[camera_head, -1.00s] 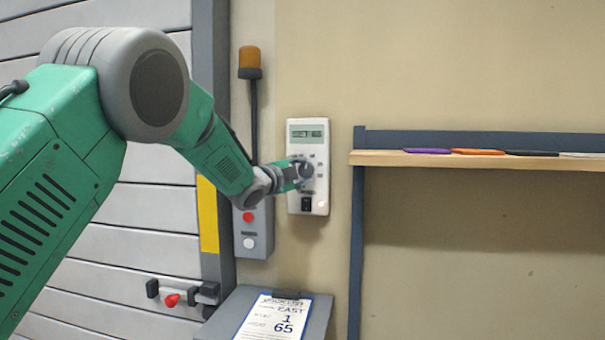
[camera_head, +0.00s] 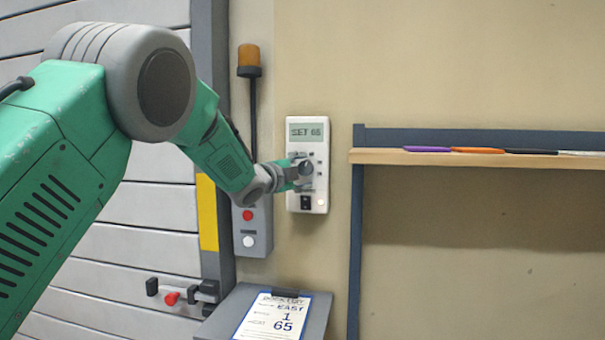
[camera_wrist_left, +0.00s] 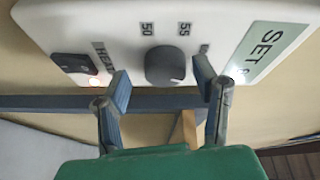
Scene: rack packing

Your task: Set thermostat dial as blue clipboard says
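The white thermostat (camera_head: 308,205) is on the wall, and its display (camera_head: 308,131) reads "SET 65". Its dark round dial (camera_wrist_left: 165,66) shows in the left wrist view, with the marks 50 and 55 readable beside it. My left gripper (camera_head: 302,172) is at the dial. In the left wrist view, its two fingers (camera_wrist_left: 164,88) are apart, one on each side of the dial, with visible gaps to it. The clipboard (camera_head: 273,316) lies on a grey slanted stand below, and its sheet shows "EAST", "1" and "65". My right gripper is not in view.
A grey control box (camera_head: 250,230) with red and white buttons and an orange lamp (camera_head: 249,56) is left of the thermostat. A shelf (camera_head: 380,157) with several flat coloured items is at right. A slatted door (camera_head: 130,260) fills the left.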

